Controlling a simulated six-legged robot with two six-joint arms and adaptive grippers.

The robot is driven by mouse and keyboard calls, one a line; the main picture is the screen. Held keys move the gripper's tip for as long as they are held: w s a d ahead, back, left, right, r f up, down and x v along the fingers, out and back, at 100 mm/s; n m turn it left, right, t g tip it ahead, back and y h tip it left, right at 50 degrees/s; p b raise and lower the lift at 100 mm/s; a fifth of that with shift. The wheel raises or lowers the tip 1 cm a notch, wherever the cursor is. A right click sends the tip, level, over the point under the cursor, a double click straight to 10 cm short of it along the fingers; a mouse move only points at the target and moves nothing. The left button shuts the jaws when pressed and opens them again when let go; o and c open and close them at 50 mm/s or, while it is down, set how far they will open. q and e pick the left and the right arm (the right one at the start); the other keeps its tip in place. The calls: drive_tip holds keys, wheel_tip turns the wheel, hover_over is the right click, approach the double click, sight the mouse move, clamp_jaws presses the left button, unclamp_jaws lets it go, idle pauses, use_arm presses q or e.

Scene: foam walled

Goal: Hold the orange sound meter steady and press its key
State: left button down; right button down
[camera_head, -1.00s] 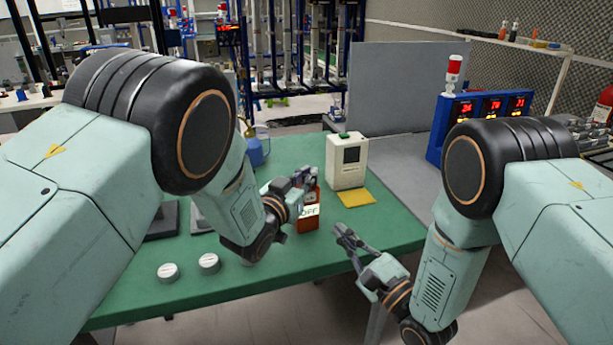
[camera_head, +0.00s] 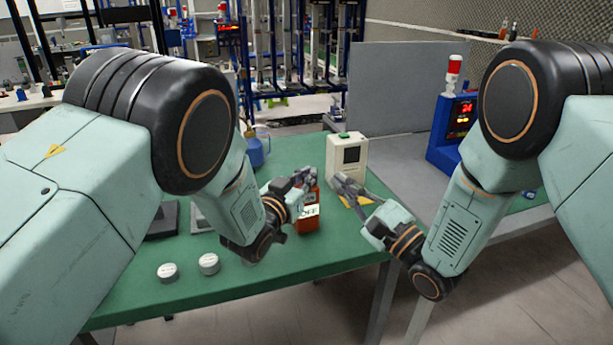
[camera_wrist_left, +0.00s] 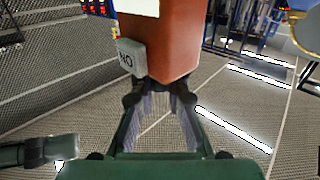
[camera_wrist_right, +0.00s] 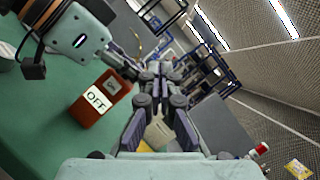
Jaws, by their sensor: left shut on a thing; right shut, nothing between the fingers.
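The orange sound meter (camera_head: 308,222) stands upright over the green table, with a white display reading OFF. Its lower part overlaps the table, and I cannot tell whether it touches. In the left wrist view its orange body (camera_wrist_left: 170,40) fills the top middle, with a grey key (camera_wrist_left: 131,58) on its side. My left gripper (camera_head: 304,180) is shut on the meter's upper part. My right gripper (camera_head: 340,180) is shut and empty, to the right of the meter and apart from it. In the right wrist view the meter (camera_wrist_right: 100,105) is left of the right fingers (camera_wrist_right: 160,75).
A white box with a green top (camera_head: 346,160) stands behind the right gripper, beside a yellow pad (camera_head: 372,199). White round caps (camera_head: 208,263) lie at the table's front left. A blue bottle (camera_head: 256,153) is at the back. A grey panel (camera_head: 400,85) rises behind.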

drive_tip(key=a+r+n+g, duration=0.2)
drive_tip(key=n+g, duration=0.2)
drive_tip(key=n+g+h, duration=0.3)
drive_tip(key=n+g, duration=0.1)
drive_tip(key=g, duration=0.1)
approach(306, 203)
drive_tip(key=x, duration=0.6)
drive_tip(key=shift+s, duration=0.2)
